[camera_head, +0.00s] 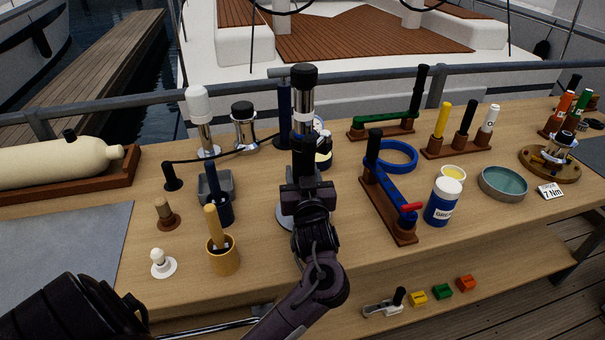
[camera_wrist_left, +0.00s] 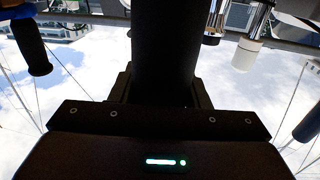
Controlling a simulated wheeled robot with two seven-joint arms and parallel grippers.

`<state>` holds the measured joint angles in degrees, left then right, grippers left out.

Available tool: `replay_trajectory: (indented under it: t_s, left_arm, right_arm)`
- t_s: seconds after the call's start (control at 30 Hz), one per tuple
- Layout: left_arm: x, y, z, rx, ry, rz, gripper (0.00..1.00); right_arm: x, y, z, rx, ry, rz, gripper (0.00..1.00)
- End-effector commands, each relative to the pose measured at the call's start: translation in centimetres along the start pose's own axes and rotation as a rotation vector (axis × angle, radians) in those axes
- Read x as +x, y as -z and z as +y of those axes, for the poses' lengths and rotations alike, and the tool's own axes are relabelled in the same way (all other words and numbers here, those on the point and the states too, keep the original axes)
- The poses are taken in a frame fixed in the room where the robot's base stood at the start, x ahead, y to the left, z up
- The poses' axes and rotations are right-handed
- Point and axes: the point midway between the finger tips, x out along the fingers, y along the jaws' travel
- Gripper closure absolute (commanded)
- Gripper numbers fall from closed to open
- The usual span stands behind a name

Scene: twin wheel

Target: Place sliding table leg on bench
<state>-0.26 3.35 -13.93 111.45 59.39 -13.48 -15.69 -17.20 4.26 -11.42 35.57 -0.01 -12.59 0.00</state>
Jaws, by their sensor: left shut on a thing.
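My left gripper (camera_head: 305,178) is over the middle of the wooden bench (camera_head: 490,225) and shut on an upright table leg (camera_head: 303,103) with a chrome body and black cap. In the left wrist view, the held part is a thick black cylinder (camera_wrist_left: 166,45) between the jaws. My gripper and arm hide the leg's lower part in the head view. A pale round edge (camera_head: 284,215) shows beside my wrist at bench level. I cannot tell whether it belongs to the leg or whether the leg touches the bench. My right gripper is not in view.
Close left stand a white-capped chrome post (camera_head: 200,125), a black-capped chrome post (camera_head: 244,128), a grey box (camera_head: 215,185) and a wooden mug (camera_head: 223,257). Right are a blue tool on a wooden rack (camera_head: 390,200) and a grease tub (camera_head: 442,203). The front right bench top is clear.

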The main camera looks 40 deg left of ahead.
Motion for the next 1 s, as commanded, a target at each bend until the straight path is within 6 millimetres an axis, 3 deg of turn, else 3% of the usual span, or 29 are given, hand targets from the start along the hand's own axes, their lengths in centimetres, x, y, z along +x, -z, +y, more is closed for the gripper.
replay_trajectory:
  t_s: [0.13, 0.17, 0.3, 0.67, 0.77, 1.0]
  left_arm:
    - [0.0, -0.1, 0.0, -0.002, 0.000, 0.003, 1.00]
    - [0.0, -0.3, 0.0, 0.000, 0.000, -0.001, 0.55]
    - [0.0, -0.2, 0.0, 0.000, 0.000, -0.001, 0.37]
    - [-0.2, 0.1, 0.0, 0.000, -0.001, -0.001, 0.36]
    - [-1.4, -0.1, 0.1, -0.001, -0.002, -0.003, 0.36]
    - [-6.5, -0.2, 0.0, -0.003, 0.000, -0.006, 0.36]
  right_arm:
    - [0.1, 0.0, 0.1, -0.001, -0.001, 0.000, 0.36]
    - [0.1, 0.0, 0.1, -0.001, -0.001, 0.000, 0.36]
    - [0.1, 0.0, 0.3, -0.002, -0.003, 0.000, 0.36]
    - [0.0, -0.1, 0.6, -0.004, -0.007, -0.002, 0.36]
    - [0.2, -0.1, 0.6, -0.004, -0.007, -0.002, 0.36]
    - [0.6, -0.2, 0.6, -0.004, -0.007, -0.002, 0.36]
